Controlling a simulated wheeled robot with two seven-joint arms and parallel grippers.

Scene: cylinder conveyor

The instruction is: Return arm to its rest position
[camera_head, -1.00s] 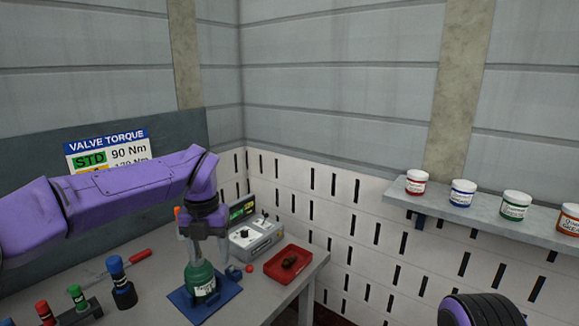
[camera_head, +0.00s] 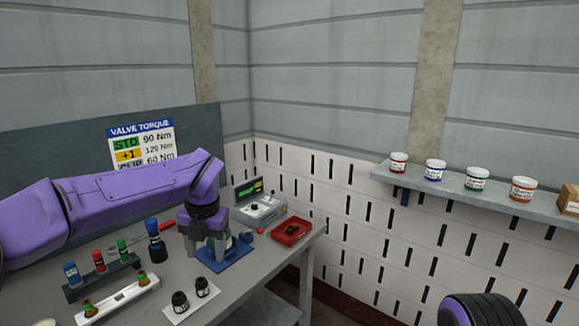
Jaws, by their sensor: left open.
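My left arm (camera_head: 110,205) reaches in from the left over the workbench. Its gripper (camera_head: 205,255) points down, open, with nothing seen between its fingers. It overlaps the green cylinder (camera_head: 228,242) on the blue base plate (camera_head: 232,262), hiding most of the cylinder; I cannot tell whether they touch. My right gripper is out of view; only a dark rounded part of mine shows at the bottom right.
A red tray (camera_head: 291,231) and a grey instrument box (camera_head: 262,210) stand behind the gripper. A rack (camera_head: 103,278) of coloured cylinders, a blue-capped cylinder (camera_head: 156,240) and a white holder (camera_head: 118,299) are to the left. Jars line the wall shelf (camera_head: 455,190).

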